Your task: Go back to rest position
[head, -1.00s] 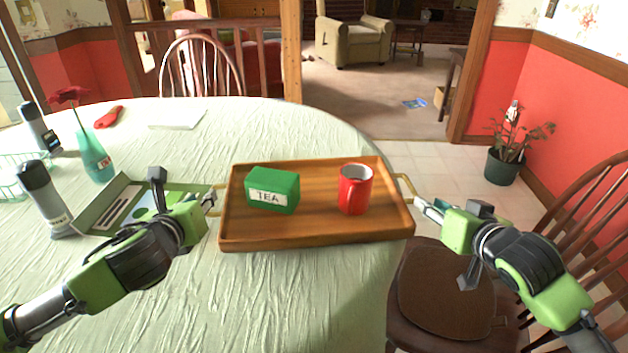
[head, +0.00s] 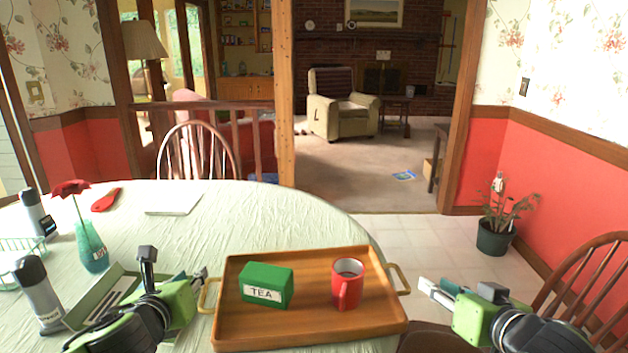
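A wooden tray (head: 312,336) with brass handles sits at the near edge of the round table. On it stand a green tea box (head: 266,286) and a red mug (head: 346,286). My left gripper (head: 203,277) is just left of the tray, close to the left handle (head: 208,296); whether its fingers touch the handle or are parted is hard to see. My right gripper (head: 428,290) is to the right of the right handle (head: 399,279), apart from it and holding nothing. Its fingertips look slightly parted.
The table (head: 320,222) has a pale cloth. A teal vase (head: 92,248), grey flasks (head: 40,296) and an open box (head: 92,310) stand at the left. A chair (head: 590,280) is at the right, with a potted plant (head: 496,236) beyond. A wooden post (head: 287,90) rises behind.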

